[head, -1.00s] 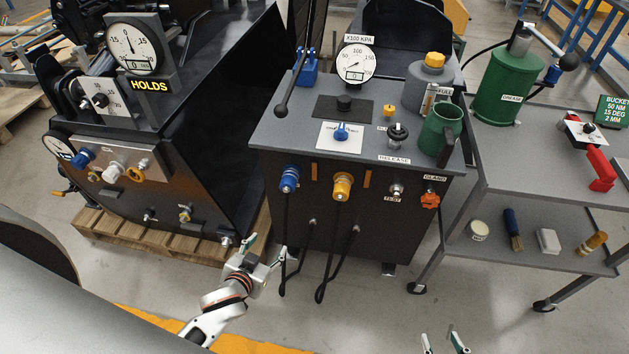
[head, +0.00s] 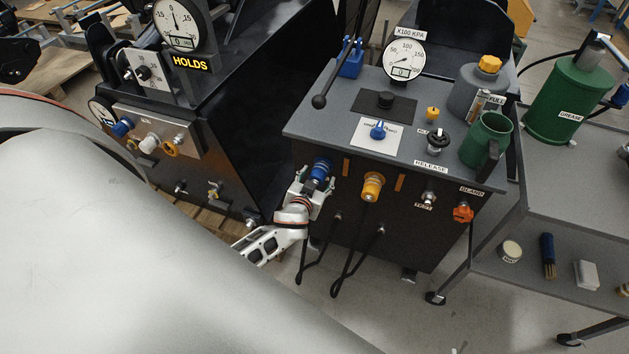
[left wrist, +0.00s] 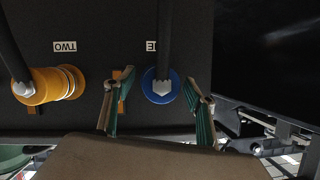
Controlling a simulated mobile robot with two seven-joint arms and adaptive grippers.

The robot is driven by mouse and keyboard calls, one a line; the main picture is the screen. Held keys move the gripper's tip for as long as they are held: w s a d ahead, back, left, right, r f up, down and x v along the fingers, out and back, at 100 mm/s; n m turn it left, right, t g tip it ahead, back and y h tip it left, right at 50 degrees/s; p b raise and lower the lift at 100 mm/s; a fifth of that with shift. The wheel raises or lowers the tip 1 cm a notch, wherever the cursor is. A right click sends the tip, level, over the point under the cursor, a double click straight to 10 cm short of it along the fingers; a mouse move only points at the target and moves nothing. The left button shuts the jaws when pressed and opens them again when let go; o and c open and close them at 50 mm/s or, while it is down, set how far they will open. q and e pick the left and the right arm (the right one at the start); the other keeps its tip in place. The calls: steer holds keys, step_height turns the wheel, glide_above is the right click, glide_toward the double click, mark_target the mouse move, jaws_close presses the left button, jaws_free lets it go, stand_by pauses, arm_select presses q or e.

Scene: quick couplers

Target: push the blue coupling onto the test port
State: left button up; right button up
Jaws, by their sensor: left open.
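The blue coupling (head: 321,167) sits on the front panel of the grey-topped cart, at the left of the orange coupling (head: 372,186). My left gripper (head: 316,180) is open at the blue coupling. In the left wrist view, the open fingers (left wrist: 158,84) stand on either side of the blue coupling (left wrist: 158,92), with visible gaps, and a black hose runs from it. The test port (head: 428,198), a bare metal fitting above the TEST label, is on the same panel farther right. Only a small tip of what seems my right gripper (head: 460,348) shows at the bottom edge.
The orange gland knob (head: 463,213) is right of the test port. Black hoses (head: 343,277) hang below the panel. The black machine (head: 265,110) stands close on the left, a shelf cart (head: 560,205) on the right.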

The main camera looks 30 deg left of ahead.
arm_select(q)
steer(key=shift+w+a+f, duration=0.2)
steer(key=shift+w, duration=0.25)
steer(key=c, duration=1.3)
steer(key=shift+s+d, duration=0.25)
steer(key=shift+s, duration=0.8)
steer(key=shift+s+d, duration=0.25)
steer(key=shift+s, duration=0.8)
steer(key=shift+s+d+b, duration=0.15)
steer(key=shift+s+d, duration=0.1)
steer(key=shift+s, duration=0.75)
steer(key=shift+s+d+b, duration=0.15)
steer(key=shift+s+d, duration=0.1)
steer(key=shift+s, duration=0.7)
steer(key=shift+s, duration=0.1)
